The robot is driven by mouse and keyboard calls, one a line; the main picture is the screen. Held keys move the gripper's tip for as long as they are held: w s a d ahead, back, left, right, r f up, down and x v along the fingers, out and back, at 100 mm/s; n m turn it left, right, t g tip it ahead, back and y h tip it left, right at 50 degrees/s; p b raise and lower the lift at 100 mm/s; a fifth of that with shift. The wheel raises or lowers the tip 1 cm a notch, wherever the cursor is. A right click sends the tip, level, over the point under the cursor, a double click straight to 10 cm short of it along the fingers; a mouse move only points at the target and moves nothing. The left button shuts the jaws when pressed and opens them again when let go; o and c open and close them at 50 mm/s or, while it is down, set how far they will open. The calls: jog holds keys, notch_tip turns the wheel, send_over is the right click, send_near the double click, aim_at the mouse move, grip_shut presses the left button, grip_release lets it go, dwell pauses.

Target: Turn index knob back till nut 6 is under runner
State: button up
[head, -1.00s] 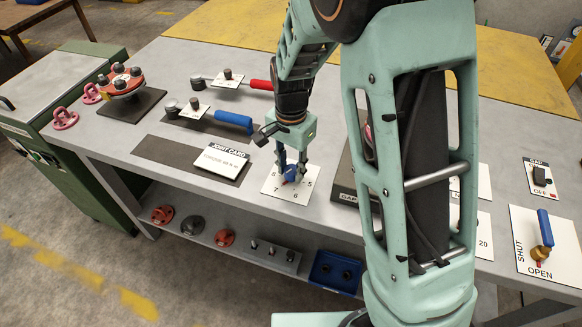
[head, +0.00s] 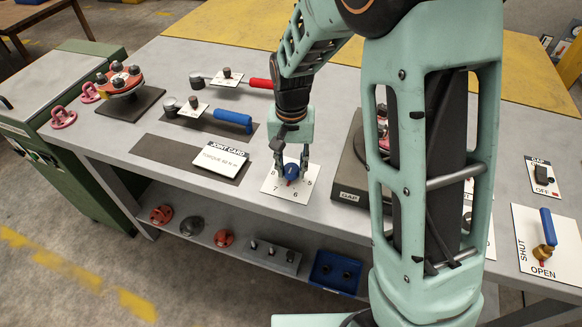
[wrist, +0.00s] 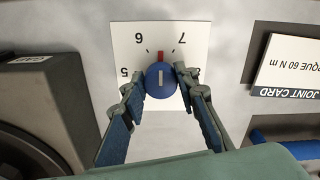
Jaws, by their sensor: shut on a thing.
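The blue index knob (head: 291,170) stands on a white plate (head: 272,188) marked 5, 6, 7 and 8. In the wrist view the knob (wrist: 160,80) has a white line on its top. A red mark (wrist: 160,56) at its edge points between 6 and 7. My gripper (head: 291,175) points down and is shut on the knob, one finger on each side. In the wrist view my gripper (wrist: 160,83) grips it near the fingertips. The flanged spool is mostly hidden behind my arm; a dark base (head: 350,178) shows. I cannot make out nut 6 or the runner.
A red disc with nuts (head: 120,78) sits at the far left. A blue-handled valve (head: 547,228) stands at the right.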

aim_at(292, 169)
jog(key=n, duration=0.5)
jog(key=shift+d+n, duration=0.1)
jog(key=shift+n, duration=0.2)
jog(key=shift+c, duration=0.2)
jog(key=shift+w, duration=0.1)
jog(key=o, duration=1.2)
jog(key=shift+c, duration=0.2)
notch_tip(292, 169, up, 12)
